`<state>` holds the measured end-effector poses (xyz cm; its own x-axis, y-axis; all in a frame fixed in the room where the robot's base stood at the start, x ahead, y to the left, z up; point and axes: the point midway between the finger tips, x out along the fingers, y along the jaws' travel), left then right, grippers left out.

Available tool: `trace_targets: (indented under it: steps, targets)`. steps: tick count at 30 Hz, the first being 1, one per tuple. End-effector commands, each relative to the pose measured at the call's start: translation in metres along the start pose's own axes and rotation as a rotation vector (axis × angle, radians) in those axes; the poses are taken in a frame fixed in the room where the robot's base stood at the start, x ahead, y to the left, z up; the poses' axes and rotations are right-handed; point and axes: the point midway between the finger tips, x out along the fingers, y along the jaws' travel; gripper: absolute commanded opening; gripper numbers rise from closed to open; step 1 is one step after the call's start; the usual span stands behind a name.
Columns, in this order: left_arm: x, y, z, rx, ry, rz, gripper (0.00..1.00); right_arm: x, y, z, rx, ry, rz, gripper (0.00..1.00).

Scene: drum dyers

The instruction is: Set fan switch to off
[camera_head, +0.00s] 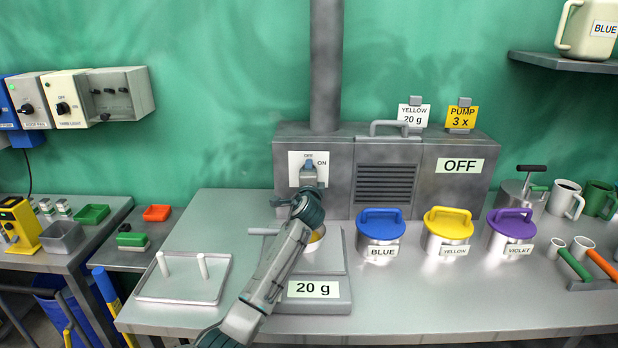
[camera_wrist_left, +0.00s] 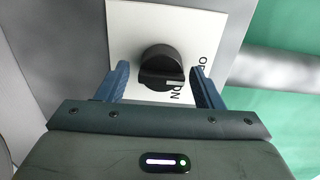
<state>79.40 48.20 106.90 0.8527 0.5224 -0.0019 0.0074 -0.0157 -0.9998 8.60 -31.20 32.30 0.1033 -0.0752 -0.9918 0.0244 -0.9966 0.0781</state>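The fan switch is a black rotary knob (camera_wrist_left: 160,66) on a white plate (camera_wrist_left: 125,25) marked OFF and ON. A pale mark on the knob lies beside the word ON. In the head view the plate (camera_head: 296,172) is on the front of a grey metal unit (camera_head: 400,147), with the knob hidden behind my gripper. My left gripper (camera_head: 309,170) is at the plate. In the left wrist view its blue fingers (camera_wrist_left: 160,88) are open, one on either side of the knob, with visible gaps. My right gripper is not in view.
A large OFF sign (camera_head: 460,166) is on the unit's right side. My left arm passes above a scale (camera_head: 335,300) reading 20 g. Blue (camera_head: 380,224), yellow (camera_head: 447,222) and violet (camera_head: 512,222) lidded pots stand right. A pronged tray (camera_head: 180,292) lies left.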

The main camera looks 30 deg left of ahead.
Motion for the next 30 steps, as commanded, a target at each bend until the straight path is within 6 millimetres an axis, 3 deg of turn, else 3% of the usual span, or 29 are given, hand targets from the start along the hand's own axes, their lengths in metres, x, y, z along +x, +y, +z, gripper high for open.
trace_targets:
  steps: [12, 24, 30]
  targets:
    - [-0.007, 0.001, 0.000, 0.002, 0.000, -0.001, 0.63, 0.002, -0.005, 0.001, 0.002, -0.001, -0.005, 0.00]
    - [-0.077, 0.002, 0.000, 0.000, 0.002, -0.002, 0.63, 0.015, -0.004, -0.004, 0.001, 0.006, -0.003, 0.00]
    - [-0.102, 0.002, 0.000, 0.001, 0.000, 0.000, 0.63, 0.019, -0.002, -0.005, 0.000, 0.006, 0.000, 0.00]
